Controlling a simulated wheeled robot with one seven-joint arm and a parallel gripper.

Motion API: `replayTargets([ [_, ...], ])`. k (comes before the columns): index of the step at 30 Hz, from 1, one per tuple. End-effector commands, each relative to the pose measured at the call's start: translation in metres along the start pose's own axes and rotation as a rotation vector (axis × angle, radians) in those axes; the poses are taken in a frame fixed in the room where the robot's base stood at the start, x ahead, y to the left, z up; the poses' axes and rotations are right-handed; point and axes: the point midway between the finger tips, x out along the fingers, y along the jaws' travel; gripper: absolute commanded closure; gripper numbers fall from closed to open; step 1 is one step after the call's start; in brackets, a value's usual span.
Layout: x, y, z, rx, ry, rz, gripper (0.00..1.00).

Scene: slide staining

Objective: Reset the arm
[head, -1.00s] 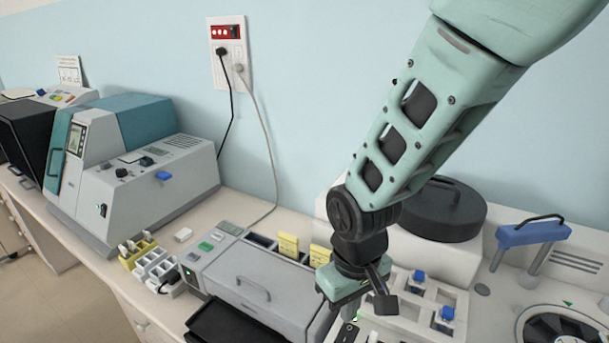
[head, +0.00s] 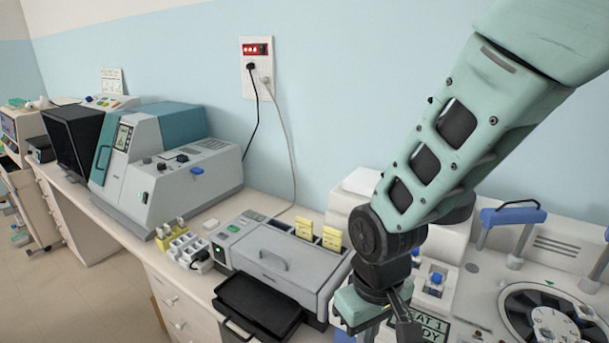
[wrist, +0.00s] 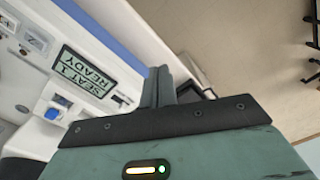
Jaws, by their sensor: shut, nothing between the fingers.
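My arm comes down from the upper right in the head view, and my gripper (head: 385,318) hangs low at the front of the bench, partly cut off by the lower edge. In the wrist view my gripper (wrist: 168,85) shows its fingers together with nothing between them. In the head view the sign (head: 424,322) is partly hidden behind my gripper.
A grey machine (head: 270,262) with a black tray (head: 258,305) pulled out stands left of my gripper. A larger grey-teal machine (head: 165,180) is farther left. A round dark carousel (head: 548,318) is at the right. Open floor (head: 90,290) lies left of the bench.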

Motion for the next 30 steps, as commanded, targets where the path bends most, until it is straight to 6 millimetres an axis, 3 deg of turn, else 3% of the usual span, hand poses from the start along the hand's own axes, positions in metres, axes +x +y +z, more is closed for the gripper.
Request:
replayTargets([
  [14,0.017,-0.014,0.038,-0.055,0.0,-0.07,1.0],
  [24,0.049,-0.019,0.103,-0.163,0.023,-0.066,1.0],
  [30,0.058,-0.016,0.126,-0.201,0.028,-0.033,1.0],
])
